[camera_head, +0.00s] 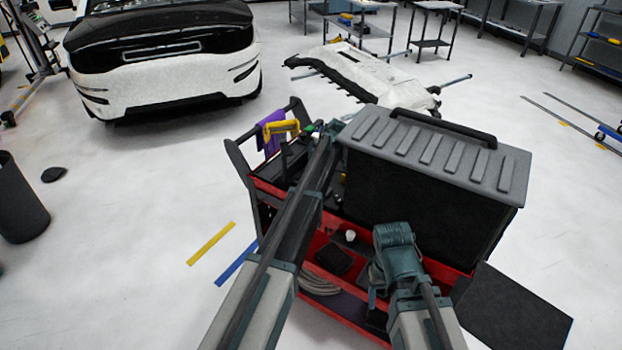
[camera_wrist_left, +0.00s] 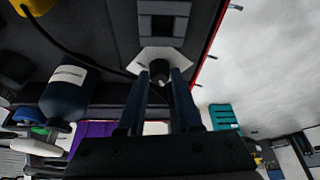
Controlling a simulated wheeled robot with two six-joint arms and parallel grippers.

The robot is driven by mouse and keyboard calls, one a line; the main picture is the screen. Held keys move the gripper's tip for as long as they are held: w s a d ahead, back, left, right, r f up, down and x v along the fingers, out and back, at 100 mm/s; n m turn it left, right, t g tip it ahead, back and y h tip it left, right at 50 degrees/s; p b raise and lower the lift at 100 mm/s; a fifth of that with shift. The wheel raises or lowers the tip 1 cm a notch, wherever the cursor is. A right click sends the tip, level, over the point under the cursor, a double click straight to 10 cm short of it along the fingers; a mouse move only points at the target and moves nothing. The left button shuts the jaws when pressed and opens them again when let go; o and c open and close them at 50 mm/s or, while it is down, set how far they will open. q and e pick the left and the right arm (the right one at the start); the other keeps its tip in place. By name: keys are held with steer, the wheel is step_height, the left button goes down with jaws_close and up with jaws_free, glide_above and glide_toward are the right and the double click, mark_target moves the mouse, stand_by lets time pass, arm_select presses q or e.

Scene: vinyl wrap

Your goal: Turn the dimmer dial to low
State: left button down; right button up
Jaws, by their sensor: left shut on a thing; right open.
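The dimmer dial (camera_wrist_left: 160,70) shows in the left wrist view as a small dark round knob on a pale angular plate (camera_wrist_left: 162,56). My left gripper (camera_wrist_left: 161,80) has its two fingers around the knob and is shut on it. The fingers cover the knob's sides, and I cannot read a setting. In the head view the left arm reaches up to the cart's far left part, where the dial is too small or hidden to make out. My right gripper (camera_head: 374,296) is open and empty, low over the red cart tray.
A red cart (camera_head: 355,322) carries a large black case (camera_head: 425,190) with a grey ribbed lid. A yellow-handled tool (camera_head: 282,128) and purple cloth (camera_head: 270,138) are at its far left. A dark bottle (camera_wrist_left: 68,92) is left of the fingers.

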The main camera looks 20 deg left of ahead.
arm_select(q)
steer(key=c, duration=0.6)
jaws_free()
